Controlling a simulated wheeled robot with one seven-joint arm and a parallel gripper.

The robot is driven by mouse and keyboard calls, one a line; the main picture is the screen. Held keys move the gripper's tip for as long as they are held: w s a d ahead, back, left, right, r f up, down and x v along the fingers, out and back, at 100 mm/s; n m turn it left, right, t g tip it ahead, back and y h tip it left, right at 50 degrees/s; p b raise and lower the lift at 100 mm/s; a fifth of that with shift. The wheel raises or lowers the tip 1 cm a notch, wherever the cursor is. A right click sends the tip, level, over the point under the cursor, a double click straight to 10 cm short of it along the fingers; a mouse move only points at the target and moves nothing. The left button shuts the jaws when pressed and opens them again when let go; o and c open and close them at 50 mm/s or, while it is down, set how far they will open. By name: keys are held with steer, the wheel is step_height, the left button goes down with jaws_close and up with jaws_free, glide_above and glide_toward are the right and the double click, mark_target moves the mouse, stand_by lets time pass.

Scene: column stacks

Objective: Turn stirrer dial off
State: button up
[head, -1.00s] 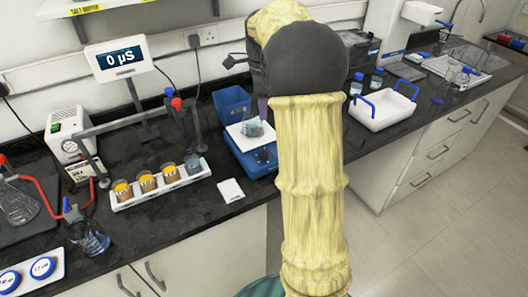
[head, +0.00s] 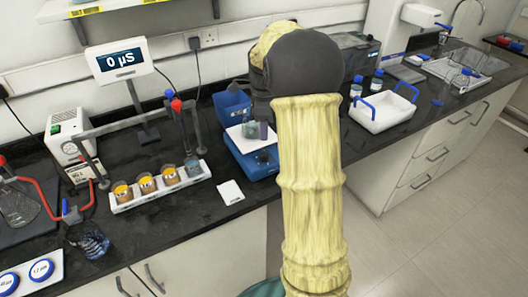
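The stirrer (head: 240,147) is a blue box with a white top plate on the dark bench, just left of my arm. A small glass beaker (head: 250,127) stands on its plate. The dark dial (head: 262,158) is on the blue front face, partly in view; its setting is too small to read. My gripper (head: 263,131) shows only as a greyish-purple finger tip beside the beaker, above the dial. The rest of it is hidden behind my yellow-sleeved arm, so its opening does not show.
A white tray (head: 381,112) with blue handles stands right of my arm.

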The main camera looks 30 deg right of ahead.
mark_target(264, 153)
step_height(264, 153, down, 10)
steer(key=shift+f, duration=0.1)
stand_by(0.4)
steer(key=c, duration=0.7)
